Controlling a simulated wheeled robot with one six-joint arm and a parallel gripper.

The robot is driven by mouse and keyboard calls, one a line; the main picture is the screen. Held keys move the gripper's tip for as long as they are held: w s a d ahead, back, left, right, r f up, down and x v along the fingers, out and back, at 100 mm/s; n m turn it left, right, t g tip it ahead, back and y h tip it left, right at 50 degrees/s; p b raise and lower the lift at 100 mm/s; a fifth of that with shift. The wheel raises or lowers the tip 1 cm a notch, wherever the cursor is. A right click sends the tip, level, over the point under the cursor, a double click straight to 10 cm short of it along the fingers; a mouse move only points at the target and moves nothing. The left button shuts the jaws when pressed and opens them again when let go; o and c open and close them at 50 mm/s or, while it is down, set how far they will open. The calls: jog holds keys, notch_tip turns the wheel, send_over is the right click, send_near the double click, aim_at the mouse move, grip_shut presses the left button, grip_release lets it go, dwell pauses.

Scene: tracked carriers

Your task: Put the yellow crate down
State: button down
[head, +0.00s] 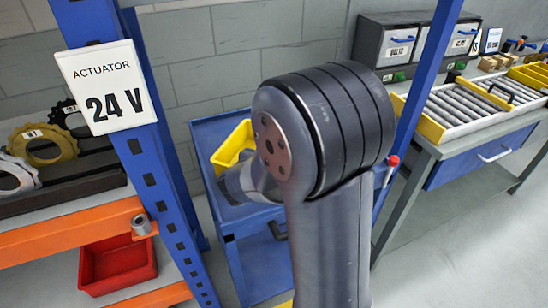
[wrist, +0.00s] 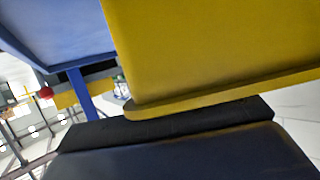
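The yellow crate (head: 232,145) shows in the head view as a small tilted-looking piece over the blue cart (head: 205,130), partly hidden behind my arm. In the wrist view the crate's yellow wall (wrist: 215,50) fills the upper right, very close, with its rim along the lower edge. My gripper (wrist: 168,124) has a dark finger pad against that rim and looks shut on the crate; the other finger is hidden. My arm blocks the gripper in the head view. I cannot tell whether the crate touches the cart's top.
A blue rack post with a white "ACTUATOR 24 V" sign (head: 105,87) stands at left. Its orange-edged shelf holds ring parts; a red bin (head: 118,263) sits below. At right, a bench carries a yellow-edged tray of rollers (head: 470,108). Grey floor lies open at lower right.

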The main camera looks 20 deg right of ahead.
jog(key=shift+f, duration=0.3)
jog(key=shift+f+b, duration=0.15)
jog(key=shift+b, duration=0.2)
jog(key=c, duration=1.6)
grip_release()
jog(key=shift+r+p, duration=0.3)
jog(key=shift+p, duration=0.2)
jog(key=v, duration=1.2)
jog(key=shift+f+b, duration=0.15)
jog(key=shift+b, duration=0.2)
jog(key=shift+d, duration=0.15)
